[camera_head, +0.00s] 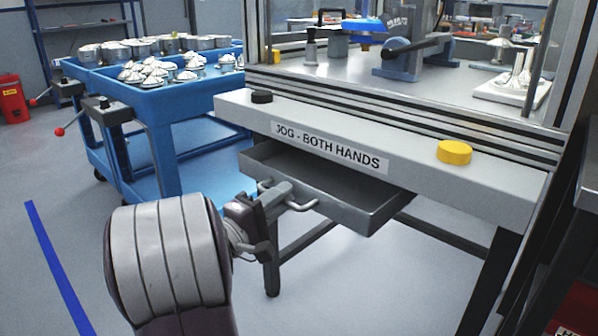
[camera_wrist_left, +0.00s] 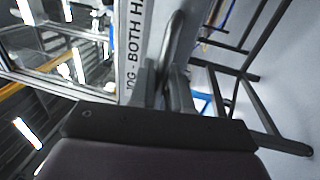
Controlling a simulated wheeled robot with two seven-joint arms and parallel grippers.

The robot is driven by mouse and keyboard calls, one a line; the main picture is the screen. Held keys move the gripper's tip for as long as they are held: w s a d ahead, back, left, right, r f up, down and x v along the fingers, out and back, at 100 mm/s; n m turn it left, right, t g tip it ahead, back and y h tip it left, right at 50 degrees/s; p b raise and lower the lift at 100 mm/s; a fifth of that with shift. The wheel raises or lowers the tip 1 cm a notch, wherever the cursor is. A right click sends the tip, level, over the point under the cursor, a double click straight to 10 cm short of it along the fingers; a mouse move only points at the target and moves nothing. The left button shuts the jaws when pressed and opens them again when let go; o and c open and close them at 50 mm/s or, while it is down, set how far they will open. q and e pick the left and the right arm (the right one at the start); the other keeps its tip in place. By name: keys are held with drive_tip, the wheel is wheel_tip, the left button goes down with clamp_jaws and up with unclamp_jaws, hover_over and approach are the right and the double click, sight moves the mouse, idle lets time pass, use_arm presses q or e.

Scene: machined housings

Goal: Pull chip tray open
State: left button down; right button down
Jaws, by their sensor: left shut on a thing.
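The chip tray (camera_head: 375,214) is a grey, shallow drawer under the front beam of the workbench. It stands partly out, and its dark, empty inside shows. A light bar handle (camera_head: 303,205) is on its front. My left gripper (camera_head: 280,193) is at the left part of this handle and is shut on it. In the left wrist view the fingers (camera_wrist_left: 166,88) close around the handle (camera_wrist_left: 175,38), which runs up between them. My right gripper is in neither view.
The beam (camera_head: 240,104) above the tray reads "JOG - BOTH HANDS" and has a black button (camera_head: 262,97) and a yellow button (camera_head: 454,152). Blue carts (camera_head: 185,98) with metal parts stand at the left. Dark bench legs (camera_head: 271,270) stand below the tray. The floor in front is clear.

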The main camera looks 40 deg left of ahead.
use_arm(q)
drive_tip(key=shift+v, duration=0.9)
drive_tip(key=shift+r, duration=0.2)
drive_tip(key=c, duration=1.3)
unclamp_jaws()
drive_tip(key=shift+o, duration=0.2)
drive_tip(key=d+p+v, duration=0.1)
drive_tip(key=p+v, duration=0.4)
drive_tip(key=v, duration=0.7)
drive_tip(key=shift+s+a, duration=0.4)
drive_tip(key=shift+a, duration=0.2)
